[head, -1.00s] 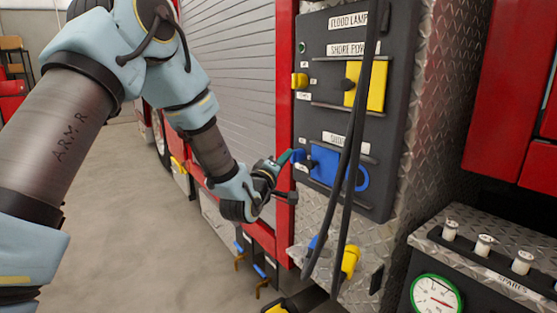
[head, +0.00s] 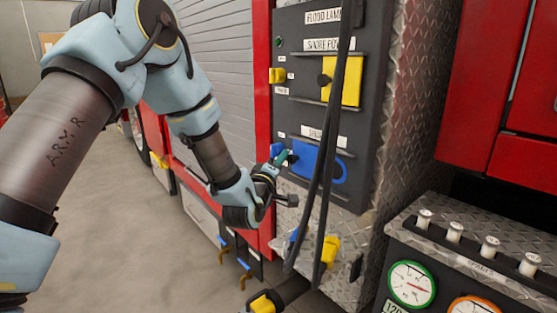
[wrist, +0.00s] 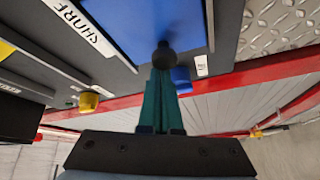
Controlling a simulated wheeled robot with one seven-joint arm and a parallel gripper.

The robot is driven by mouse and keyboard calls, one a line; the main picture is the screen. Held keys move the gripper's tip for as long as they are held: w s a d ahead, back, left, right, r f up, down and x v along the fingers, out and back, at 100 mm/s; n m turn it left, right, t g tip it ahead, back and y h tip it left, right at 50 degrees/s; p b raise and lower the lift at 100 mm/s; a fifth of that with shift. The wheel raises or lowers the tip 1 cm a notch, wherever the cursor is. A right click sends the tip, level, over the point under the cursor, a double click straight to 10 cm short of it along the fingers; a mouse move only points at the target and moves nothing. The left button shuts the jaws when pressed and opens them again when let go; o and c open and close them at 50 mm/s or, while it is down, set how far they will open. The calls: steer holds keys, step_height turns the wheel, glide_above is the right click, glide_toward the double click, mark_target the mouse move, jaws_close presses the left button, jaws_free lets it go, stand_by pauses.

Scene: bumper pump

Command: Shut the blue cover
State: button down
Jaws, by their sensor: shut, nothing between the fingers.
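The blue cover (head: 303,160) is a flat sliding plate on the lower part of the dark panel, partly hidden behind hanging black cables. It also shows in the wrist view (wrist: 125,25), with a dark round knob (wrist: 164,57) at its near end. My gripper (head: 287,156) is at the left end of the cover in the head view. Its teal fingers are shut and empty. In the wrist view the fingertips (wrist: 163,75) line up with the knob and overlap it; I cannot tell whether they touch. A small blue block (wrist: 181,80) sits beside the fingers.
Two black cables (head: 331,125) hang in front of the panel. A yellow cover (head: 345,82) with its own knob is above. A yellow connector (head: 331,248) hangs below. A gauge box (head: 450,262) stands at right. Open floor (head: 110,230) lies at left.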

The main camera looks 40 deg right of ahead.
mark_target(314, 158)
steer(key=s+b, duration=0.1)
steer(key=s, duration=0.2)
steer(key=s+b, duration=0.2)
steer(key=s, duration=0.1)
steer(key=s+b, duration=0.1)
steer(key=s, duration=0.2)
steer(key=shift+s+a+f, duration=0.2)
steer(key=shift+a, duration=0.1)
steer(key=shift+s+r, duration=0.15)
steer(key=shift+s, duration=0.15)
